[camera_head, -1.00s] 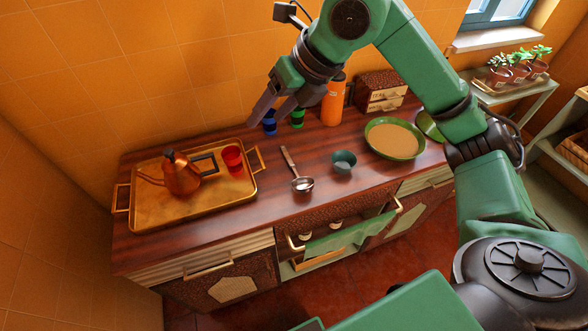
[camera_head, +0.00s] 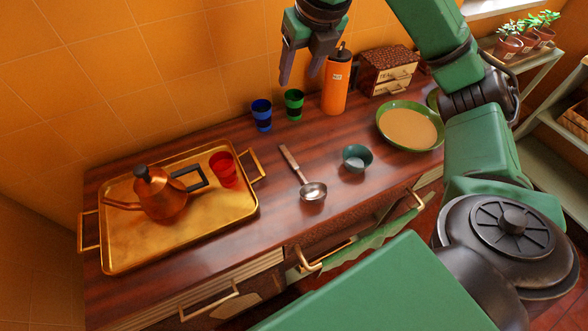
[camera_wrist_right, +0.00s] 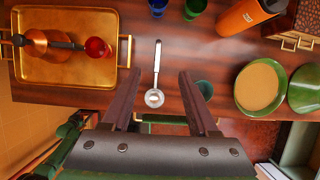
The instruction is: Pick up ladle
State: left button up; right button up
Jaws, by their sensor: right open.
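My left gripper does not show.
A golden tray (camera_head: 112,258) with a copper kettle (camera_head: 160,195) and red cup (camera_head: 223,168) stands left. A teal bowl (camera_head: 357,158) is right of the ladle. Blue (camera_head: 261,114) and green (camera_head: 294,104) cups, an orange bottle (camera_head: 336,85) and a green-rimmed dish (camera_head: 410,127) stand behind and right.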

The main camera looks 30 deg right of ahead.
notch_tip(320, 180, down, 5)
jog(key=b, duration=1.4)
send_near(288, 155)
jog(key=p+x, duration=0.1)
jog(key=x, duration=0.7)
jog(key=shift+w+f, duration=0.1)
jog(key=shift+f, duration=0.05)
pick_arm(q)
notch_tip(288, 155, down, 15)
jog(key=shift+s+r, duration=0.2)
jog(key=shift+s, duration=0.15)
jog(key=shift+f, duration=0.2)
pick_arm(e)
jog(key=shift+f, duration=0.15)
jog(key=shift+c, duration=0.3)
grip_shut()
